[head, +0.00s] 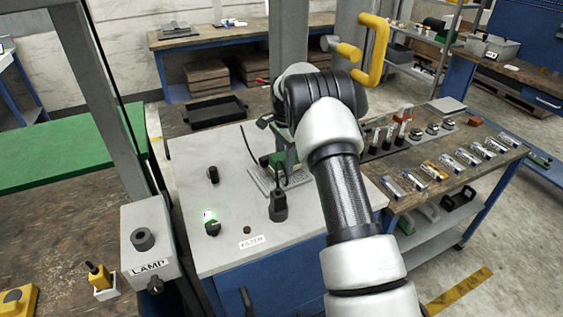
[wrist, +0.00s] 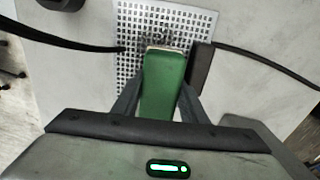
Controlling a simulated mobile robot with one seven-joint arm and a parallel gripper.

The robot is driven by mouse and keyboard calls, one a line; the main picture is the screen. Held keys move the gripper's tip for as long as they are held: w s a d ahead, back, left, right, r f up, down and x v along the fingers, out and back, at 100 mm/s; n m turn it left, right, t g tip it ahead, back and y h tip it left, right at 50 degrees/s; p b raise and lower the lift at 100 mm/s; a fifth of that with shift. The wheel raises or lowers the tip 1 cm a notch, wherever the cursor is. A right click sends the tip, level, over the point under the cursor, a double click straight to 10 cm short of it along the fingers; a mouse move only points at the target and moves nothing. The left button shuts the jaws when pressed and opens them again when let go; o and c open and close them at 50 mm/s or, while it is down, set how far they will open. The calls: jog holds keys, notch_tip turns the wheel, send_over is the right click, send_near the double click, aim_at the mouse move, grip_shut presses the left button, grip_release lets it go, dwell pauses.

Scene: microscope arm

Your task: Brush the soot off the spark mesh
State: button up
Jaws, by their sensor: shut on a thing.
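The spark mesh is a pale perforated plate (wrist: 200,22) at the top of the wrist view. It lies on the grey cabinet top and also shows in the head view (head: 262,184), partly hidden by my arm. Dark soot (wrist: 166,40) marks the mesh around the brush tip. My gripper (wrist: 160,100) is shut on a green brush (wrist: 163,78), with one finger on each side of it. The brush's pale bristle end is at the mesh, over or against the sooty patch; I cannot tell whether it touches.
The cabinet top (head: 230,250) carries black knobs (head: 212,175), a green-lit switch (head: 211,226) and a black handled part (head: 278,206). Dark cables run on both sides of the mesh. A lamp box (head: 150,240) stands left. A workbench with several small parts (head: 435,170) is right.

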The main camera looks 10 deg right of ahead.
aim_at(272, 174)
jog(key=shift+a, duration=0.15)
jog(key=shift+s+a, duration=0.2)
jog(key=shift+a, duration=0.35)
jog(key=shift+s+a, duration=0.2)
jog(key=shift+a, duration=0.35)
jog(key=shift+a+f, duration=0.1)
jog(key=shift+s+a+b, duration=0.15)
jog(key=shift+s+a, duration=0.05)
jog(key=shift+a, duration=0.4)
jog(key=shift+s+a+b, duration=0.15)
jog(key=shift+a, duration=0.4)
jog(key=shift+w+d+r, duration=0.1)
jog(key=shift+w+d, duration=0.1)
jog(key=shift+d, duration=0.45)
jog(key=shift+w+d+r, duration=0.1)
jog(key=shift+w+d, duration=0.1)
jog(key=shift+d, duration=0.4)
jog(key=shift+d, duration=0.15)
